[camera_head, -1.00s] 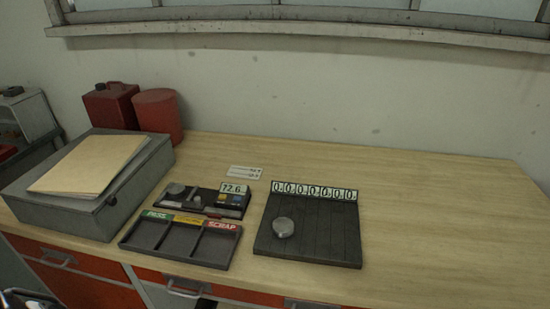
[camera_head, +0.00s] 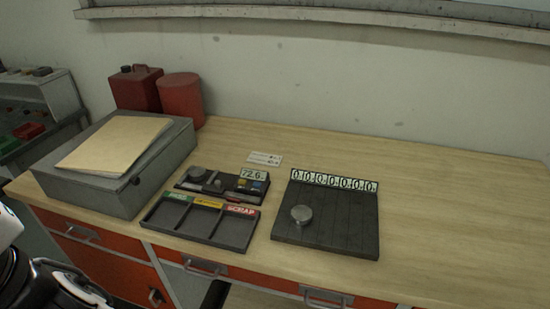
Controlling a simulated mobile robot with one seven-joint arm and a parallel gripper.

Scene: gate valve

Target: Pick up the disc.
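A row of number tags (camera_head: 333,180) runs along the back edge of the board. Part of my arm is at the lower left, in front of the bench and well apart from the disc.
Left of the board are a measuring device (camera_head: 222,186) with a number display and a sorting tray (camera_head: 200,222) with three compartments. A grey box (camera_head: 150,180) with a folder (camera_head: 115,142), a red can (camera_head: 137,88) and a red cylinder (camera_head: 181,99) stand farther left. The benchtop right of the board is clear.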

